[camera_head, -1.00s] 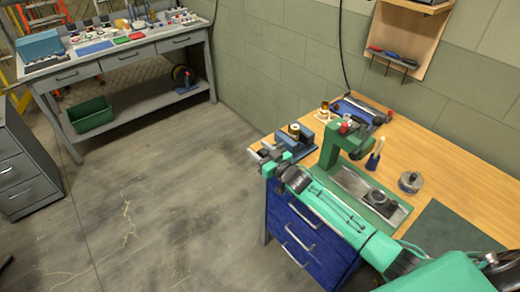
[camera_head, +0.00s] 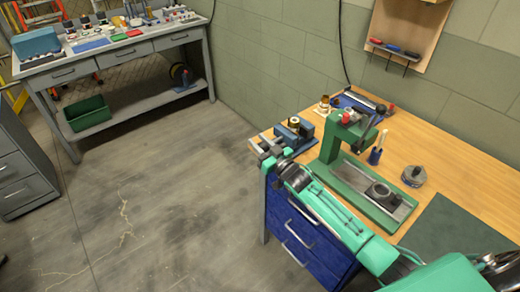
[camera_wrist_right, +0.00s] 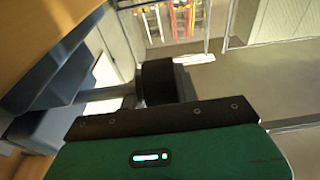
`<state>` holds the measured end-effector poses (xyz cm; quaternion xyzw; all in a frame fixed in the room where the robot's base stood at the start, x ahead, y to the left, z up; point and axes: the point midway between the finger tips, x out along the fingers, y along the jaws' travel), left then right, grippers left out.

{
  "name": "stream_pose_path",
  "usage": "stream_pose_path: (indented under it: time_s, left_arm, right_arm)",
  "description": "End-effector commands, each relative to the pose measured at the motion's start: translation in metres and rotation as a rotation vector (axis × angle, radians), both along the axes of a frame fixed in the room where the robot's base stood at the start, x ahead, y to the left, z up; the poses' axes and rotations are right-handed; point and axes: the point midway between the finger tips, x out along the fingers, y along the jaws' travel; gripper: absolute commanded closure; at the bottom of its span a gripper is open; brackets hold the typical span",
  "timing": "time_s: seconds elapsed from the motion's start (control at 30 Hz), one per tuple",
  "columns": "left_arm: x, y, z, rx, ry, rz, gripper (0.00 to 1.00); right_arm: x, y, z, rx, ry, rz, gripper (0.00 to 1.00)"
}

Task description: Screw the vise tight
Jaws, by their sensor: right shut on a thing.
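A blue vise (camera_head: 296,131) sits at the left front corner of the wooden workbench; its body also fills the left side of the right wrist view (camera_wrist_right: 45,95). A metal rod runs from it to a dark round knob (camera_wrist_right: 158,82), directly in front of the green gripper body. My right gripper (camera_head: 266,150) is at the bench's left edge, beside the vise, shut on the knob. The fingertips' contact and the gap between the vise jaws are too small to make out. My left gripper is out of view.
A green press-like machine (camera_head: 333,145) stands behind my right arm, with a round metal part (camera_head: 414,176) to its right. Blue drawers (camera_head: 290,225) are below the bench. A grey bench (camera_head: 120,62) with several items is at the far left. The floor between is clear.

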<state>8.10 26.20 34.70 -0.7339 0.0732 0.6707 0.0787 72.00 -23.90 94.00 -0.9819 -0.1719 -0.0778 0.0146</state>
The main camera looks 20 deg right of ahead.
Motion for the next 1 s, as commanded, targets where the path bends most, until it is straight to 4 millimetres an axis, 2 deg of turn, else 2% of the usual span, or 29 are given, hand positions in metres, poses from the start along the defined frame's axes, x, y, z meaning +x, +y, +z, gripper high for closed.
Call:
stream_pose_path:
  time_s: [0.03,0.2,0.6,0.63,0.7,1.0]
  left_arm:
    - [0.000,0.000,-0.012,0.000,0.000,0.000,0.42]
    - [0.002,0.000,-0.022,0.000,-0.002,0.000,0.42]
    - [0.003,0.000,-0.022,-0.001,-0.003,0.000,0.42]
    - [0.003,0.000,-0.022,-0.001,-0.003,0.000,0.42]
    - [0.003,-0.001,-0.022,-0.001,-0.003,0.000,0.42]
    - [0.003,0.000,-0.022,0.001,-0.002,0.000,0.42]
  right_arm:
    - [-0.002,0.006,-0.009,0.011,-0.016,0.008,0.92]
    - [-0.004,0.006,-0.005,0.029,-0.066,0.008,0.92]
    - [-0.005,0.006,-0.003,0.033,-0.080,0.009,0.92]
    - [-0.005,0.006,-0.003,0.033,-0.080,0.009,0.65]
    - [-0.004,0.006,-0.003,0.033,-0.080,0.008,0.55]
    - [-0.003,0.003,-0.001,0.032,-0.083,0.004,0.55]
